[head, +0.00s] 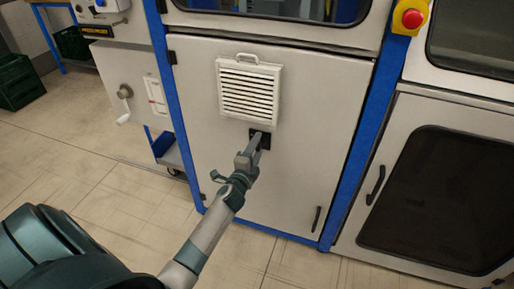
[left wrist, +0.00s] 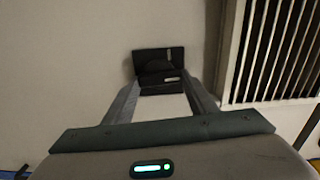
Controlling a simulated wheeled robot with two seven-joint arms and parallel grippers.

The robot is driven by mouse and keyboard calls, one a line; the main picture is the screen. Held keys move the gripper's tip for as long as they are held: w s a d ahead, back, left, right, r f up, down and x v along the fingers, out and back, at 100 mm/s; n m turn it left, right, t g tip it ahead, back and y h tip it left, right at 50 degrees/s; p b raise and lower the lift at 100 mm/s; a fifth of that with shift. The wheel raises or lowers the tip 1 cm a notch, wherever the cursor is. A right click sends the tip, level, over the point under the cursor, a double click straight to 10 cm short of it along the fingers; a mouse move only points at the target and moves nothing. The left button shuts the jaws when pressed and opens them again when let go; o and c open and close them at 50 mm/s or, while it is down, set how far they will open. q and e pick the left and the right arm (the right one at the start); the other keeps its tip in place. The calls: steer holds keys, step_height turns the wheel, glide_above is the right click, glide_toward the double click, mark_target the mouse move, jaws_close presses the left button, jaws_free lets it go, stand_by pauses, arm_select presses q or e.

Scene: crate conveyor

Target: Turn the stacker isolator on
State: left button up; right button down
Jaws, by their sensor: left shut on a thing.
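The isolator (head: 265,138) is a small black switch plate on the light grey cabinet door, just below a white louvred vent. My left gripper (head: 253,146) reaches it from below left and is shut on its handle. In the left wrist view the isolator (left wrist: 158,58) shows as a black plate with a dark knob and a small pale mark, between the ends of my two fingers (left wrist: 160,95). The fingers hide part of the handle, so its exact angle is hard to tell. My right gripper is not in view.
The louvred vent (head: 249,92) sits close above the isolator and shows at the right in the left wrist view (left wrist: 275,50). Blue posts (head: 358,130) frame the cabinet door (head: 210,130). A red emergency button (head: 412,18) is at upper right. The floor in front is clear.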

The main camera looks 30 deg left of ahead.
arm_select(q)
steer(key=shift+m, duration=0.4)
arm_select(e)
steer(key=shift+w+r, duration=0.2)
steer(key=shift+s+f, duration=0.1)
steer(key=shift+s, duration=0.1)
arm_select(q)
steer(key=o, duration=1.1)
steer(key=shift+c, duration=0.2)
steer(key=b+v, duration=0.1)
steer(key=v, duration=1.6)
steer(key=shift+s+d, duration=0.15)
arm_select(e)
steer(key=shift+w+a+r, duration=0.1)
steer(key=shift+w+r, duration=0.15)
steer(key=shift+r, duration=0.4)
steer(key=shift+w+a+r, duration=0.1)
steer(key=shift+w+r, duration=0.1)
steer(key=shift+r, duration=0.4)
arm_select(q)
steer(key=shift+f, duration=0.1)
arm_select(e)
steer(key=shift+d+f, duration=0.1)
